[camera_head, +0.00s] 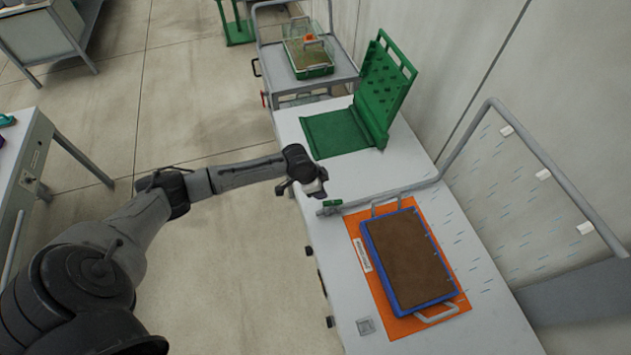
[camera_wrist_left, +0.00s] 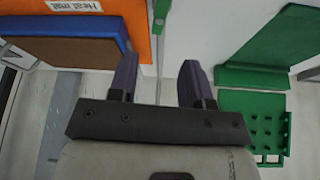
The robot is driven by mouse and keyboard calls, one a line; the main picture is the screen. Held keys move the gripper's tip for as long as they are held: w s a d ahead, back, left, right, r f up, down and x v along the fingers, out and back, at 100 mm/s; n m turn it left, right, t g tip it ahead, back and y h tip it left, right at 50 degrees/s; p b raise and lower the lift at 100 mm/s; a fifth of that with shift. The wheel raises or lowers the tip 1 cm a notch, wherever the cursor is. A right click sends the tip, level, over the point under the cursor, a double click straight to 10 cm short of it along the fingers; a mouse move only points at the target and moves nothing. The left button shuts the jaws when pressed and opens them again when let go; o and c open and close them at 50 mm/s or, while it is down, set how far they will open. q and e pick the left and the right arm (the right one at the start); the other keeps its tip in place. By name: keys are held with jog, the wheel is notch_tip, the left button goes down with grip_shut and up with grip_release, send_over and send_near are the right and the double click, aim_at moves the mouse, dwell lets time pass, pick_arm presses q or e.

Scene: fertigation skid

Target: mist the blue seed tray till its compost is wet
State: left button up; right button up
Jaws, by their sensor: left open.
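The blue seed tray (camera_head: 452,294) lies on an orange mat (camera_head: 374,282) on the bench, filled with evenly brown compost (camera_head: 410,258). Its blue side also shows in the left wrist view (camera_wrist_left: 60,50), beside the mat's "Heat mat" label. A small green lever (camera_head: 332,203) sits at the near end of a grey pipe (camera_head: 385,199) behind the tray. My left gripper (camera_head: 316,188) is open and empty, just beyond the lever and apart from it. In the wrist view the lever (camera_wrist_left: 160,12) lies ahead, between the lines of the spread fingers (camera_wrist_left: 160,78). My right gripper is out of view.
A clear panel in a grey frame (camera_head: 530,147) carries pale blue dashes; I cannot tell whether they are droplets. A green pegged stand (camera_head: 385,90) is on the bench farther back. A trolley (camera_head: 340,68) holds another tray (camera_head: 308,58).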

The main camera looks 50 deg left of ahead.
pick_arm(q)
jog(key=v, duration=0.3)
jog(key=shift+r, duration=0.2)
jog(key=shift+s, duration=0.1)
dwell(0.5)
